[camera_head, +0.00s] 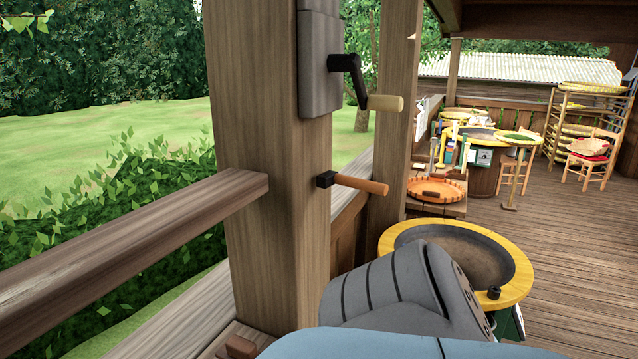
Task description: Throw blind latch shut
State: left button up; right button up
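A thick wooden post (265,150) stands close in front of me. A grey box (320,60) on its upper part carries a black crank (348,72) with a pale wooden grip that points right. Lower on the post, a small black block (326,180) bears a wooden handle (362,184) that sticks out to the right, tilted slightly down. This looks like the latch; I cannot tell whether it is shut. Grey and blue links of my arm fill the bottom centre, below the handle and apart from it. Neither gripper is in view.
A wooden rail (130,240) meets the post from the left. A round pan with a yellow rim (515,285) stands right of the post, partly behind my arm. Farther back are an orange tray (436,190), tables and a rack (585,125). The plank floor (585,250) at right is clear.

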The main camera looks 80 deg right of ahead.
aim_at(328, 178)
jog(key=k+z, duration=0.15)
jog(key=k, duration=0.9)
jog(key=k+l+z, duration=0.15)
jog(key=k+l, duration=0.7)
jog(key=l, duration=0.4)
jog(key=k+l+z, duration=0.15)
jog(key=l, duration=0.4)
jog(key=i+l, duration=0.1)
jog(key=l, duration=0.35)
jog(key=i+l, duration=0.1)
jog(key=l, duration=0.3)
